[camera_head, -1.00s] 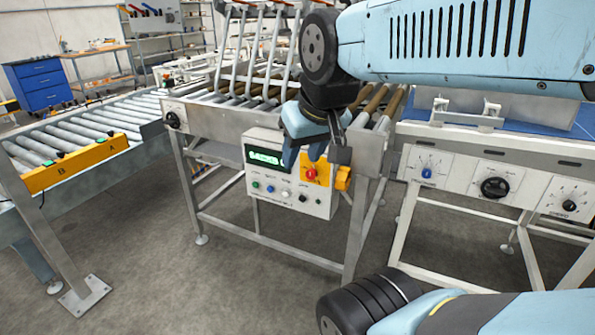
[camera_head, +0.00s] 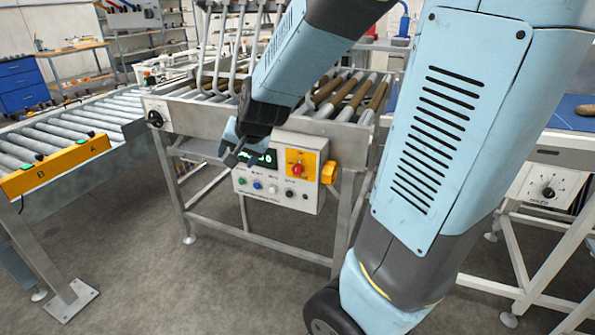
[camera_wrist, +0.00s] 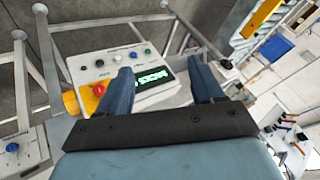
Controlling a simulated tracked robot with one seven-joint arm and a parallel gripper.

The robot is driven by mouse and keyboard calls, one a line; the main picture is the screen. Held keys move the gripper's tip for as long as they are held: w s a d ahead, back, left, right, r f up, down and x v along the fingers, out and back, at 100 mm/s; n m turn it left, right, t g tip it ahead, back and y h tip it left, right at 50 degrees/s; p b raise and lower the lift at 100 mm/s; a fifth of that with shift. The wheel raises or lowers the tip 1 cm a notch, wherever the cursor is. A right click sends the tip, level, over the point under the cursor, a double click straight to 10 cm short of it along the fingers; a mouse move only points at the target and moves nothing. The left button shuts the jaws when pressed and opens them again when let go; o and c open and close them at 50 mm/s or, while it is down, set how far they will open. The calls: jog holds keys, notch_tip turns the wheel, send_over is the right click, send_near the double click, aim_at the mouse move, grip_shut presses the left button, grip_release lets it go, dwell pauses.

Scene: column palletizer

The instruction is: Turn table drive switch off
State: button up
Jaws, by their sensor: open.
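A white control box (camera_head: 275,185) hangs on the front of the roller table frame. It has a lit green display (camera_head: 268,158), a red knob (camera_head: 298,170) on a yellow plate, and a row of small buttons and knobs. I cannot read its labels to tell which is the drive switch. My gripper (camera_head: 240,158) is open and empty, in front of the display's left part and left of the red knob. In the wrist view its fingers (camera_wrist: 159,66) are spread before the box, with the red knob (camera_wrist: 98,90) outside them to the left. No contact is visible.
A yellow block (camera_head: 328,173) sits at the box's right side. A black rotary knob (camera_head: 155,118) is on the table frame's left end. A roller conveyor (camera_head: 80,125) stands at left. My arm covers much of the right side. The floor in front is clear.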

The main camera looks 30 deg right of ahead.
jog(key=w+d+f+m+h, duration=0.1)
jog(key=w+f+m+h, duration=0.15)
jog(key=w+f, duration=0.35)
jog(key=m+t+h, duration=0.3)
jog(key=m+h, duration=0.4)
jog(key=h, duration=0.6)
send_near(296, 171)
jog(key=x, duration=1)
jog(key=shift+w+d, duration=0.15)
jog(key=shift+d, duration=0.05)
jog(key=shift+c, duration=0.2)
